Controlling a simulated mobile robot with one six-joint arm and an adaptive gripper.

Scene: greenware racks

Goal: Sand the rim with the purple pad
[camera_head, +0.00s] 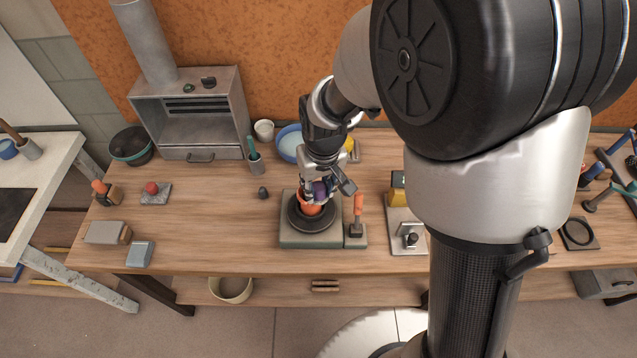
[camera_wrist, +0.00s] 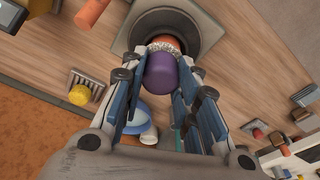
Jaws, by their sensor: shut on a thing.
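My gripper (camera_head: 322,183) is shut on the purple pad (camera_head: 320,190), which also shows between the fingers in the wrist view (camera_wrist: 168,76). The pad is at an orange-red pot (camera_head: 309,208), over its rim; whether it touches the rim cannot be told. The pot sits on a dark round wheel (camera_head: 305,224) on a grey-green base (camera_head: 295,241). In the wrist view the pot's orange edge (camera_wrist: 166,39) shows just beyond the pad, with a whitish bristly band between them. My fingers hide part of the pot.
An orange-handled tool (camera_head: 358,205) stands right of the wheel. A blue bowl (camera_head: 289,143), a white cup (camera_head: 264,130) and a green-handled pot (camera_head: 255,162) are behind. A small dark piece (camera_head: 263,193) lies left.

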